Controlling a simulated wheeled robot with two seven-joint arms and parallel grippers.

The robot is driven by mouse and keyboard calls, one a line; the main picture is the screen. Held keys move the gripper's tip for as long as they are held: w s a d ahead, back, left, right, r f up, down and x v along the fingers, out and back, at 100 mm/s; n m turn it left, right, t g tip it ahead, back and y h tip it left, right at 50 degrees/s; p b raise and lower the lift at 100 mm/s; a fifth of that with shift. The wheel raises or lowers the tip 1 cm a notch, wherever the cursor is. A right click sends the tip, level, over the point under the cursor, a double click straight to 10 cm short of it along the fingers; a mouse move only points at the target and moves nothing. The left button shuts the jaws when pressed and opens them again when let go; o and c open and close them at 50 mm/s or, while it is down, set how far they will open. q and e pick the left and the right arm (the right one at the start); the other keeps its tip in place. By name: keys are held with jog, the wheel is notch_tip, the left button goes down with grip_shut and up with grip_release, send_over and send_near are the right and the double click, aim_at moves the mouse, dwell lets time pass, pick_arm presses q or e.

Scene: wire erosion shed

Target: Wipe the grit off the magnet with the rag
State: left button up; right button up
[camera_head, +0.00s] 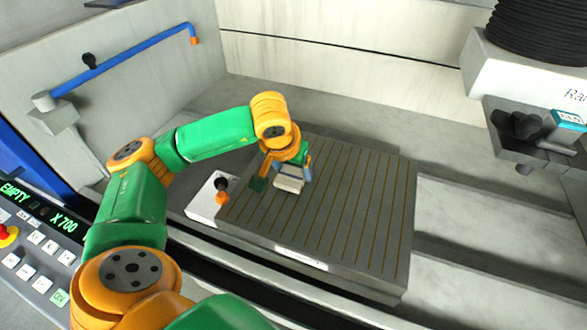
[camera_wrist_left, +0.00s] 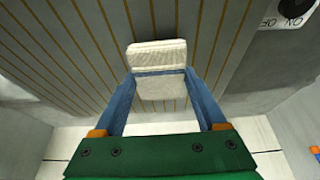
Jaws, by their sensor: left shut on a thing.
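The magnet (camera_head: 345,205) is a flat grey block with thin brown stripes, in the middle of the head view; its striped top (camera_wrist_left: 85,45) also fills much of the left wrist view. My left gripper (camera_head: 290,175) is over the left part of the magnet. Its blue fingers (camera_wrist_left: 160,80) are shut on a white folded rag (camera_head: 289,184), which shows clearly between the fingertips in the left wrist view (camera_wrist_left: 157,54). I cannot tell whether the rag touches the magnet. I make out no separate grit on the top. My right gripper is not in view.
A white switch box (camera_head: 204,203) with a black and orange knob is at the magnet's left side. A control panel (camera_head: 35,235) stands at the left edge. A machine head (camera_head: 520,75) overhangs the right. A blue pipe (camera_head: 125,57) runs along the left wall.

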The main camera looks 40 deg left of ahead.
pick_arm(q)
jog(key=r+p, duration=0.1)
jog(key=d+r, duration=0.1)
jog(key=r, duration=0.1)
jog(key=shift+p, duration=0.35)
jog(key=shift+a+r+p, duration=0.25)
jog(key=shift+r+p, duration=0.75)
jog(key=shift+r, duration=0.25)
jog(key=shift+d+r, duration=0.1)
jog(key=shift+r, duration=0.25)
